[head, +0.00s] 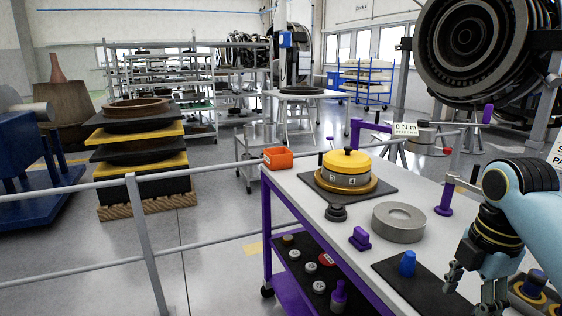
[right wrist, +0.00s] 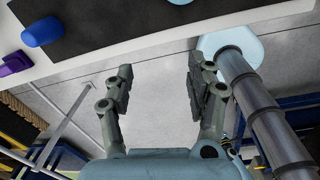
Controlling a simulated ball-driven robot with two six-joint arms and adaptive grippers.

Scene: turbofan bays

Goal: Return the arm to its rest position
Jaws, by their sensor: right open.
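My right arm comes in from the right in the head view. Its gripper (head: 470,295) points down near the front right part of the workbench (head: 305,182). In the right wrist view the gripper (right wrist: 160,72) has its two fingers spread wide, with only grey floor visible between them. It holds nothing. The blue peg-like piece (head: 407,263) stands on a dark mat (head: 388,276), left of the gripper and apart from it. It also shows at the top left of the right wrist view (right wrist: 44,28). My left gripper is not in view.
The bench carries a yellow-topped round unit (head: 347,163), a grey ring (head: 398,222), a black knob (head: 336,212), purple fixtures (head: 360,238) and an orange bin (head: 278,158). A large engine (head: 465,45) hangs at upper right. A railing (head: 140,235) runs along the left.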

